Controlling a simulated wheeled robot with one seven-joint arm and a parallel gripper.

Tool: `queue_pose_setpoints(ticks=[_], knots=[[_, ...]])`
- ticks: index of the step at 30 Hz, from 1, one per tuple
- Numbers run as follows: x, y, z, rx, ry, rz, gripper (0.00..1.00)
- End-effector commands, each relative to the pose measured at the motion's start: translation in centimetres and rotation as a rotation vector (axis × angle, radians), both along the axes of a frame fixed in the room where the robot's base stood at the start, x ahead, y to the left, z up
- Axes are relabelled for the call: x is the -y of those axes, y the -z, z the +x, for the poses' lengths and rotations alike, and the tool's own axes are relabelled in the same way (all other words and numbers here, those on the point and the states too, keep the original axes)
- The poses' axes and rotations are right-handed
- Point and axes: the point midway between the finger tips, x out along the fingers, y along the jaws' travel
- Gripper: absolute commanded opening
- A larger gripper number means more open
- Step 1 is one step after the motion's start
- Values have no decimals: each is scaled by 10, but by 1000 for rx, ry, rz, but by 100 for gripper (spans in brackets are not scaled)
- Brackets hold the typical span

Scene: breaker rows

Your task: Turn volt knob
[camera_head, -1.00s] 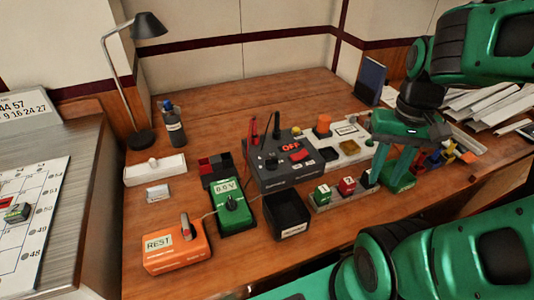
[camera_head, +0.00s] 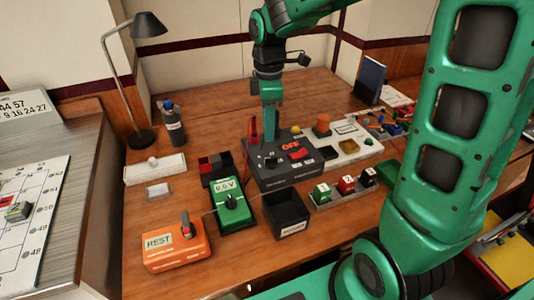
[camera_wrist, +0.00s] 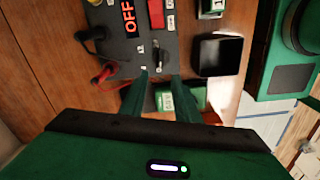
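The green meter (camera_head: 240,212) lies on the wooden table with a lit display reading about 0.0 V and a black knob (camera_head: 231,201) on its face. I take this to be the volt knob. My gripper (camera_head: 270,137) points down over the grey control box (camera_head: 290,174), behind and to the right of the meter, apart from the knob. In the wrist view my gripper's two fingers (camera_wrist: 163,78) are spread with nothing between them. Part of the meter (camera_wrist: 190,97) shows beyond and between the fingers there; its knob is not clear in that view.
A red lead (camera_head: 254,131) stands up from the grey box beside my gripper. A black open bin (camera_head: 287,214) is right of the meter, and an orange REST box (camera_head: 177,248) is front left. A red and black container (camera_head: 216,167) stands behind the meter.

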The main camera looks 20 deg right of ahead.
Motion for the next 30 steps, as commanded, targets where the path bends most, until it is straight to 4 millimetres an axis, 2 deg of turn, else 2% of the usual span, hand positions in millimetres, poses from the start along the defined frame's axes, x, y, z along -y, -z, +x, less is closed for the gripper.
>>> queue_pose_setpoints(ticks=[15, 21, 30], knots=[[3, 83, -2, -4, 7, -1, 29], [3, 99, -1, -3, 8, -1, 29], [3, 101, -1, 0, 8, -1, 29]])
